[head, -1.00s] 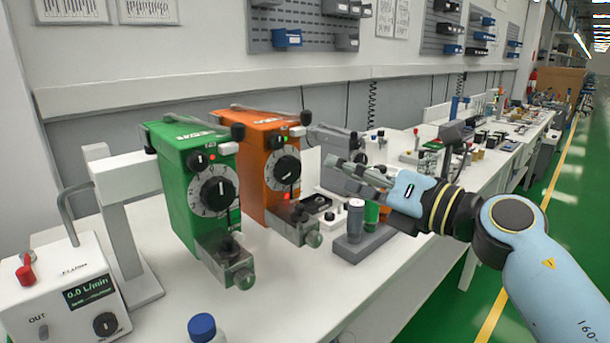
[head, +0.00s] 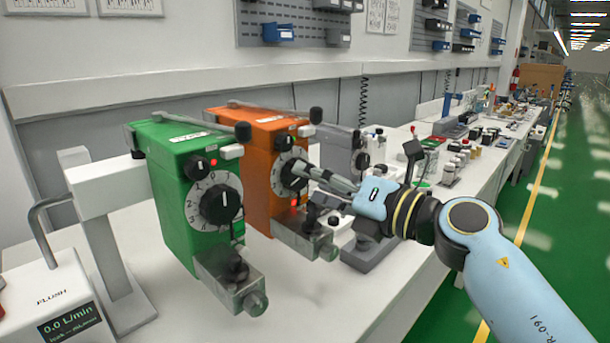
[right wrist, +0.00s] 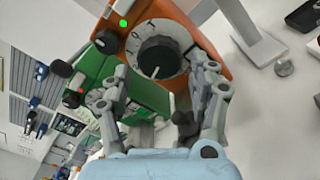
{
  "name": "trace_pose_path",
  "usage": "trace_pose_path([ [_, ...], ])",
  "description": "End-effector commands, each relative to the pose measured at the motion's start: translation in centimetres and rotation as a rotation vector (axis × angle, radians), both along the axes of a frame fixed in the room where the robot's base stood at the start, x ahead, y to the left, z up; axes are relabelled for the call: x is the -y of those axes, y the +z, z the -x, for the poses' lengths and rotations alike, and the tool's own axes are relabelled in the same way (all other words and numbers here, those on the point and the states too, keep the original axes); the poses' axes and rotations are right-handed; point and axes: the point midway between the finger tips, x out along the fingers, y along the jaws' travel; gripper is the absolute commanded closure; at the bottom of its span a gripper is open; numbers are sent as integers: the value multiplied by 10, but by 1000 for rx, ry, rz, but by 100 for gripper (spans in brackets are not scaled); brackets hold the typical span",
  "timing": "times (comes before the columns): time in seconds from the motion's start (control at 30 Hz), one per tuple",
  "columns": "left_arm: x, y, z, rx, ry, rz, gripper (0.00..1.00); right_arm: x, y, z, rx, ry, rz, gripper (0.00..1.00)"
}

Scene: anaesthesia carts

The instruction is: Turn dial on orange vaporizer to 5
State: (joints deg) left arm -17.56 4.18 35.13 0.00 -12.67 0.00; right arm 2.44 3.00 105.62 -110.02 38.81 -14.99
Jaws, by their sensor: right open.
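The orange vaporizer (head: 255,180) stands right of a green vaporizer (head: 172,170). Its dial (head: 291,174) is a black knob on a white numbered ring, partly covered by my right gripper (head: 305,173). In the right wrist view the knob (right wrist: 158,58) has a white pointer line and lies ahead between the two fingers. My right gripper (right wrist: 163,82) is open and empty, its fingertips close to the dial face, one on each side. Whether they touch it I cannot tell. The number at the pointer is too small to read. My left gripper is not in view.
The green vaporizer's dial (head: 220,204) is close on the left. A grey vaporizer (head: 338,150) stands behind on the right. A flow meter box (head: 60,300) reading 0.0 L/min is at front left. The front of the white table (head: 320,295) is clear.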

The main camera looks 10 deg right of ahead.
Motion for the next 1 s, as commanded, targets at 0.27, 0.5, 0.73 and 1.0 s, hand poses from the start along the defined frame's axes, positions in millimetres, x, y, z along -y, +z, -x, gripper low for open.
trace_pose_path([
  [0.27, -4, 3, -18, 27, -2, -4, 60, -15, 0, -21, 1, -1, 0, 39],
  [0.5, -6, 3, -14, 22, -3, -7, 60, -16, 0, -22, 0, 0, 0, 39],
  [0.73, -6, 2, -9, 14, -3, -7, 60, -16, 0, -22, 0, 0, 0, 66],
  [1.0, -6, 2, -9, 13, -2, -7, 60, -16, 0, -22, 2, -1, 4, 82],
])
